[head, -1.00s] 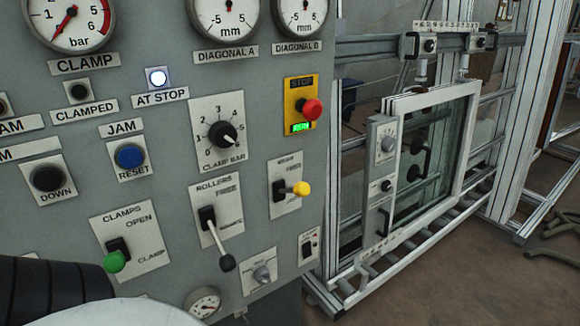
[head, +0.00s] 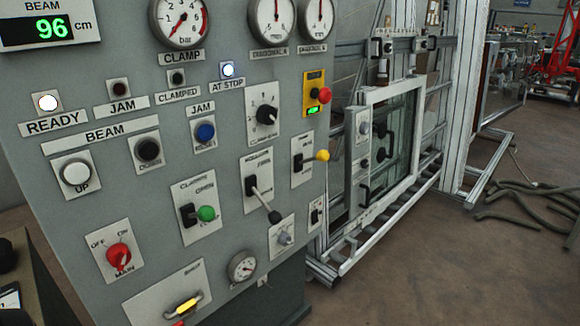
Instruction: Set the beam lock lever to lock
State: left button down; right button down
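The beam lever (head: 321,155) has a yellow knob on a short arm and sits on a pale plate (head: 302,172) at the right side of the grey control panel (head: 150,85). Its knob points out to the right and toward me. The plate's lettering is too small to read now; in the earlier frame its top reads like "BEAM" and "FREE". I cannot tell from the knob which setting it is in. Neither of my grippers shows in the head view.
Nearby are the black-knobbed rollers lever (head: 273,216), green clamps lever (head: 206,213), red stop button (head: 324,95) and red main switch (head: 119,256). A window frame (head: 396,150) stands right of the panel. Hoses (head: 530,200) lie on the floor.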

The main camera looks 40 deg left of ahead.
aim_at(321, 156)
jog(key=u, duration=1)
jog(key=i, duration=0.25)
jog(key=u, duration=0.05)
